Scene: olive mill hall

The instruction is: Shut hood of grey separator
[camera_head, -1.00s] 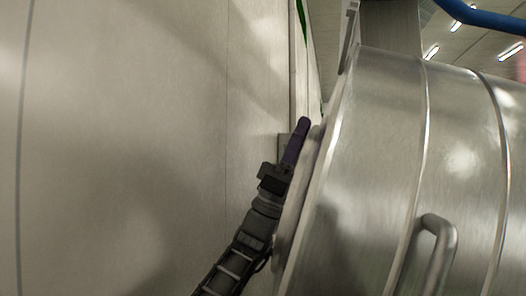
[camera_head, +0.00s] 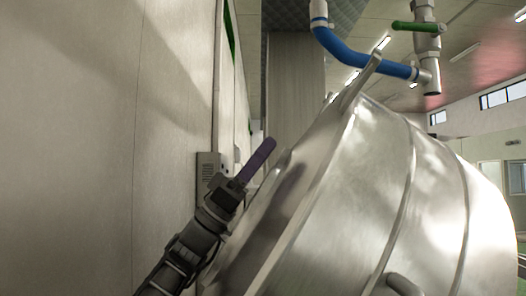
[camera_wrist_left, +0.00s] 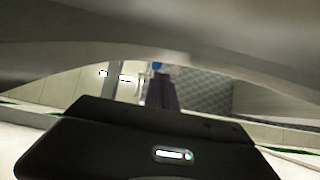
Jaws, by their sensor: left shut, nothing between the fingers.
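The separator's hood (camera_head: 365,190) is a large shiny metal drum shape filling the right of the head view, tilted, with its open-side rim facing left. My left gripper (camera_head: 262,158), with purple fingers, is shut and empty, just left of the hood's rim side, pointing up and right. I cannot tell if it touches the hood. In the left wrist view the shut fingers (camera_wrist_left: 160,92) point away under a curved grey metal surface (camera_wrist_left: 160,35), seemingly the hood. The separator's body is not clearly seen. My right gripper is not in view.
A pale panelled wall (camera_head: 100,130) stands close on the left, with a small grey box (camera_head: 208,168) behind my gripper. A blue pipe (camera_head: 365,55) and a green-handled valve (camera_head: 415,27) hang above the hood. A hood handle (camera_head: 405,285) shows at the bottom edge.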

